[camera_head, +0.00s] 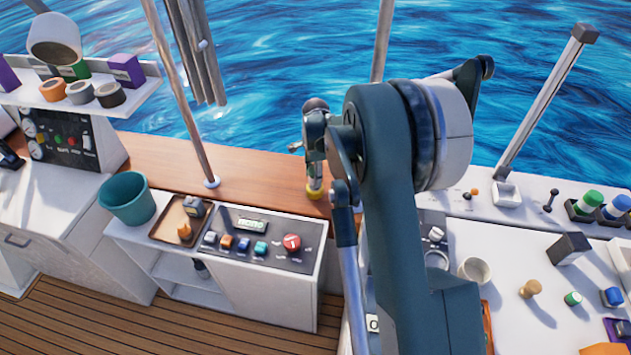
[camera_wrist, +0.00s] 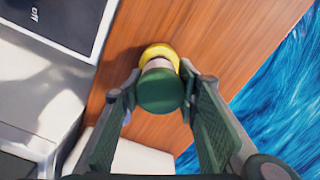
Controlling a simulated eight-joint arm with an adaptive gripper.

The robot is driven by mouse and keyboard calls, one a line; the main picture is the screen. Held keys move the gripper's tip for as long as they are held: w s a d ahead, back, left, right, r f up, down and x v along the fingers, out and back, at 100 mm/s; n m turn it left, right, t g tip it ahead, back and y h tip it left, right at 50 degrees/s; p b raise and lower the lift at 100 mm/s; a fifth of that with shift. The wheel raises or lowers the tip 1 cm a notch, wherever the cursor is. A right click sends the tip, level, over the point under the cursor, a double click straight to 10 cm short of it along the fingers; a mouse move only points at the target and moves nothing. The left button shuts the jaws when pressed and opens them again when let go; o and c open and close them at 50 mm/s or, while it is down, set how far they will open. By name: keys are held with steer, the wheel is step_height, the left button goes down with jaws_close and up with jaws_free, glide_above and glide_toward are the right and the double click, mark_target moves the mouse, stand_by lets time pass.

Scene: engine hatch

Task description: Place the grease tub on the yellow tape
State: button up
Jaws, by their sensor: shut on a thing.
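The grease tub (camera_wrist: 160,92) has a dark green lid and a pale body. My gripper (camera_wrist: 160,76) is shut on it, with one finger on each side. The yellow tape (camera_wrist: 159,50) lies on the wooden ledge, and its rim shows just beyond the tub in the wrist view. In the head view, the yellow tape (camera_head: 314,191) shows directly below my gripper (camera_head: 315,168). The tub looks lined up over the tape. I cannot tell whether its base touches the tape, and my gripper mostly hides the tub in the head view.
The wooden ledge (camera_head: 255,172) is clear around the tape, with water behind it. A metal pole (camera_head: 185,100) stands on the ledge to the left. A control panel (camera_head: 260,238) and a teal bucket (camera_head: 127,199) are at the front left.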

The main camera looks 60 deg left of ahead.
steer(key=shift+f, duration=1.5)
steer(key=shift+f, duration=0.2)
steer(key=o, duration=0.9)
steer(key=shift+o, duration=0.2)
steer(key=shift+r, duration=0.15)
step_height(320, 180, up, 12)
steer(key=shift+r, duration=0.1)
